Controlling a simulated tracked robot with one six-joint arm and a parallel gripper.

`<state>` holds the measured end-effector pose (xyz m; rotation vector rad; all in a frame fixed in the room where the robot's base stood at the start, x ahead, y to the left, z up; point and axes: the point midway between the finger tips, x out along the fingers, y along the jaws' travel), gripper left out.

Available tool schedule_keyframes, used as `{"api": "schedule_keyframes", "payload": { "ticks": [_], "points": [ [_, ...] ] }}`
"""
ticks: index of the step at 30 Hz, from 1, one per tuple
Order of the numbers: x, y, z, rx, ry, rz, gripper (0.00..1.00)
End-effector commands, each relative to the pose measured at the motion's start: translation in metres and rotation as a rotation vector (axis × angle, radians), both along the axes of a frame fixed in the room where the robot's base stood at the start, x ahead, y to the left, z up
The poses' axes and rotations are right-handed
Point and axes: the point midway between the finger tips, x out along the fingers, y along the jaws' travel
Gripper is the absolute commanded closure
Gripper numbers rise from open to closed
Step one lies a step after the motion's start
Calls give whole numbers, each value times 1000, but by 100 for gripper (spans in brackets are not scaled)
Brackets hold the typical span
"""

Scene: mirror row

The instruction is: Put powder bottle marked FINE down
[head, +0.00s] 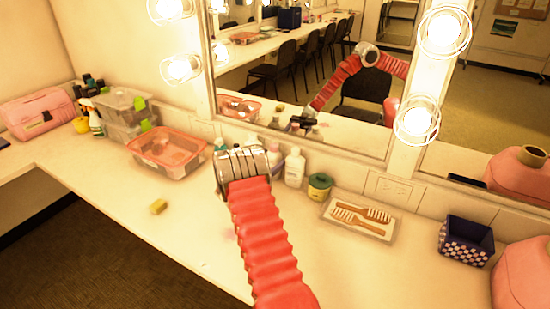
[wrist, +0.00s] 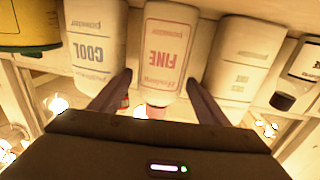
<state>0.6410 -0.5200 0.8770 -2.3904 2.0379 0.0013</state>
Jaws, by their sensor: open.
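The powder bottle marked FINE (wrist: 170,50) is white with red lettering, upside down in the wrist view. It stands in a row between the bottle marked COOL (wrist: 95,45), with blue lettering, and another pale bottle (wrist: 240,60). My gripper (wrist: 158,78) is open, with one finger on each side of the lower part of FINE in that view; contact cannot be told. In the head view my gripper (head: 242,170) is over the back of the counter and hides part of the bottle row. A white bottle (head: 294,170) shows just right of it.
A green-lidded jar (head: 319,186) and a tray with brushes (head: 360,217) stand to the right, then a dark blue basket (head: 466,240). A clear pink-rimmed bin (head: 166,152) stands left. A yellow sponge (head: 158,207) lies on the counter (head: 180,240), whose front is mostly clear. The mirror (head: 300,120) rises behind.

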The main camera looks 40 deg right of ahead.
Motion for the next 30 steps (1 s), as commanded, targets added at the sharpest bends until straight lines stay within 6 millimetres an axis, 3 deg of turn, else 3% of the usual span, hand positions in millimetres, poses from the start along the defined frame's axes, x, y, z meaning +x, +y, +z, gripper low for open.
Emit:
{"api": "schedule_keyframes", "payload": {
  "ticks": [18, 30],
  "points": [
    [-14, 97, 0, 1, 1, 3, 30],
    [-18, 111, 0, 0, 0, 0, 30]
  ]
}}
